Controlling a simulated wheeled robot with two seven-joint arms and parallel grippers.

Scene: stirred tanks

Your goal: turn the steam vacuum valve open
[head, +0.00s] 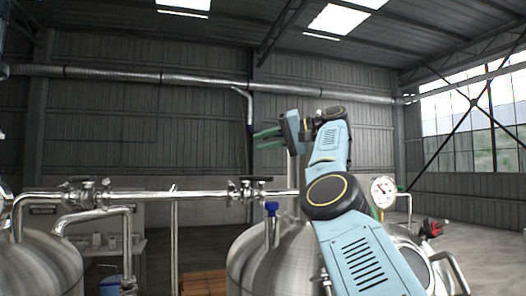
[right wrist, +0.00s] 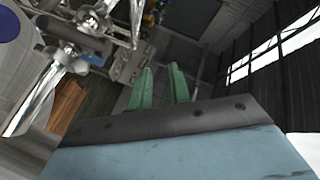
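Several valves show, and I cannot tell for sure which one is the steam vacuum valve. In the head view, one valve with a dark flat handle (head: 249,184) sits on the horizontal steel pipe left of my right arm. A similar valve (head: 86,188) sits farther left on that pipe line. A blue-handled valve (head: 271,210) stands on top of the middle tank. My right gripper (head: 266,139) is raised above the pipe, with green fingers pointing left. In the right wrist view its fingers (right wrist: 160,84) are apart with nothing between them. My left gripper is out of view.
The steel tank (head: 252,262) is partly behind my right arm. Another tank (head: 48,262) stands at left. A pressure gauge (head: 383,191) and a red-handled fitting (head: 433,228) are right of my arm. The air above the pipe at left is clear.

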